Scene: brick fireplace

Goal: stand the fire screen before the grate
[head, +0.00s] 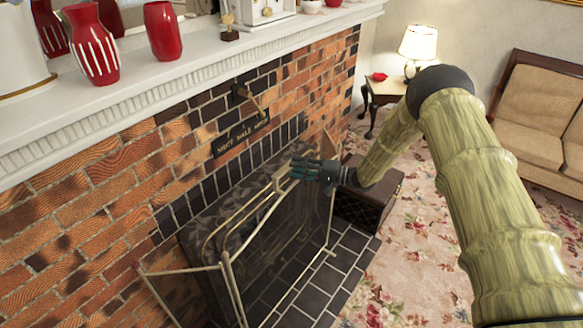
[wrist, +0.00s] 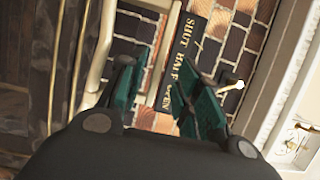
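The fire screen (head: 226,262) has a pale cream frame, dark mesh and a handle loop on its top edge. In the head view it stands roughly upright at the dark fireplace opening, with hinged side wings. A foot shows at the tiled hearth (head: 347,240). My gripper (head: 290,170) is at the top handle. In the wrist view its two green-padded fingers (wrist: 160,92) are apart, with the pale handle bar (wrist: 164,50) running between them. The grate is mostly hidden behind the screen.
A dark box (head: 370,200) stands right of the screen on the hearth. A plaque (head: 241,135) and metal knob (head: 242,92) are on the brick above. Red vases (head: 162,31) line the mantel (head: 130,85). Floral carpet (head: 410,250) lies open in front.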

